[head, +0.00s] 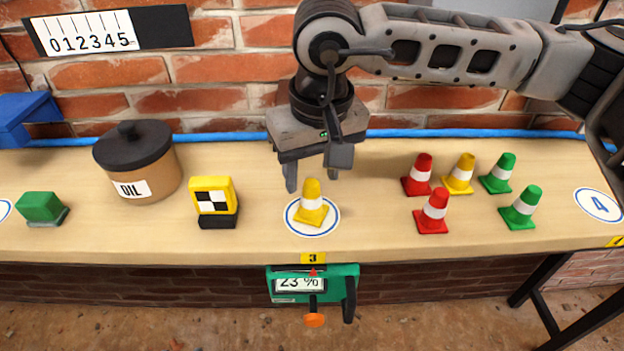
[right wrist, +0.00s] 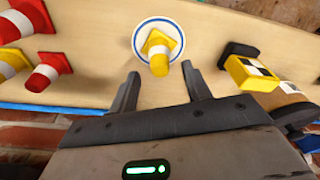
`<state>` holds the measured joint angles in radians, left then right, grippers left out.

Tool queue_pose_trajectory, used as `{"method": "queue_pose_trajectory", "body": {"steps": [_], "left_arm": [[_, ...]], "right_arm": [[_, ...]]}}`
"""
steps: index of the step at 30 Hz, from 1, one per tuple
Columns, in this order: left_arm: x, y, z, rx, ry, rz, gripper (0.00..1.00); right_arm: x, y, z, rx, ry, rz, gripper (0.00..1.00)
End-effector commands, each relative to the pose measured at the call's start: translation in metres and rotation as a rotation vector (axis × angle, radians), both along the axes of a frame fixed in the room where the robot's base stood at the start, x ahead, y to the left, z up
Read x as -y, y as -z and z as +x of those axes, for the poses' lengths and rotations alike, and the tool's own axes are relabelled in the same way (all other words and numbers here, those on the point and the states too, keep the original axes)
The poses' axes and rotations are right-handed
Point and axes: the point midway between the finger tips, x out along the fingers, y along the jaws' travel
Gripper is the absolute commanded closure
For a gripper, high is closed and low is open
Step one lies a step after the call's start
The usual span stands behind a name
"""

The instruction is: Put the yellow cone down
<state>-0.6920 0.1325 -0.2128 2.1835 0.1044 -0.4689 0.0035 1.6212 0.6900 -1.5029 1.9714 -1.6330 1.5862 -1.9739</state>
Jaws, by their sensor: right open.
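A yellow cone (head: 311,204) with a white band stands upright on a white round mark with a blue ring (head: 331,227) near the shelf's front edge. It also shows in the right wrist view (right wrist: 157,48), on the same mark (right wrist: 176,31). My right gripper (head: 311,182) is open and empty, just behind the cone in the head view. In the right wrist view its two fingers (right wrist: 163,82) are spread, with the cone beyond their tips and no contact visible. My left gripper is not in view.
A second yellow cone (head: 461,174), red cones (head: 433,212) and green cones (head: 521,208) stand to the right. A checkered yellow block (head: 213,198), a lidded oil pot (head: 140,165) and a green block (head: 41,208) stand left. A green gauge (head: 313,284) hangs below the shelf edge.

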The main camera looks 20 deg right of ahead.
Motion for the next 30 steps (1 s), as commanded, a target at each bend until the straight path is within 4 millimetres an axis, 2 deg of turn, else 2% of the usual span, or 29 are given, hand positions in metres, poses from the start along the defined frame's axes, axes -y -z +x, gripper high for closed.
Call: {"method": "queue_pose_trajectory", "body": {"steps": [1, 6, 12, 18, 30], "left_arm": [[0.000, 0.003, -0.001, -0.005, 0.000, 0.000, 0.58], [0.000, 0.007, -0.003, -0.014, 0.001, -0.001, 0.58], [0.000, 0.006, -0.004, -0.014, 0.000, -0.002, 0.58], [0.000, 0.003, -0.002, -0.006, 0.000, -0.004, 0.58], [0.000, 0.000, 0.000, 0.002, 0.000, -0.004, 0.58]], "right_arm": [[0.000, -0.012, -0.001, 0.005, 0.000, 0.003, 0.52], [0.000, -0.050, -0.007, 0.005, -0.001, 0.001, 0.52], [0.001, -0.080, -0.011, 0.003, -0.001, 0.001, 0.52], [0.001, -0.090, -0.013, 0.000, -0.001, 0.000, 0.52], [0.002, -0.090, -0.013, 0.000, -0.001, 0.000, 0.52]]}}
